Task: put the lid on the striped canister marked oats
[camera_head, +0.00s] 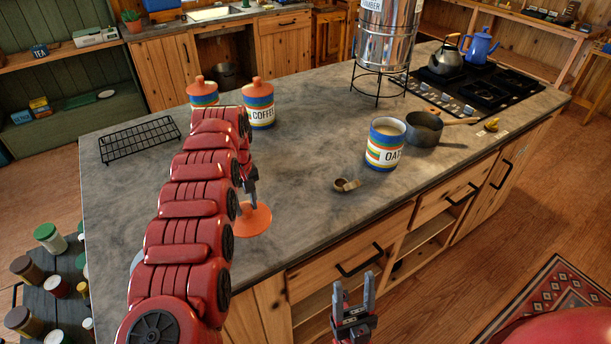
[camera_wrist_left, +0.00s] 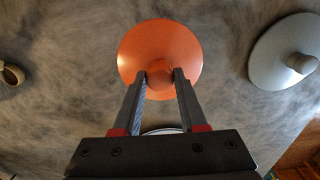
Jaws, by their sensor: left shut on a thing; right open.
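The striped canister marked OATS (camera_head: 384,152) stands upright on the grey counter with an open top. Its label faces me. My left gripper (camera_head: 250,196) is left of it and nearer to me, shut on the knob of an orange lid (camera_head: 253,222). The left wrist view shows the lid (camera_wrist_left: 160,45) knob up, with its knob between the fingers (camera_wrist_left: 160,78). I cannot tell whether the lid touches the counter. My right gripper (camera_head: 355,292) is open and empty, in front of the counter's near edge.
Two striped canisters with orange lids, one marked COFFEE (camera_head: 259,104), stand behind my left arm. A saucepan (camera_head: 424,129) sits close right of the oats canister. A small brown object (camera_head: 346,184) lies between the orange lid and the canister. A grey lid (camera_wrist_left: 285,52) lies nearby.

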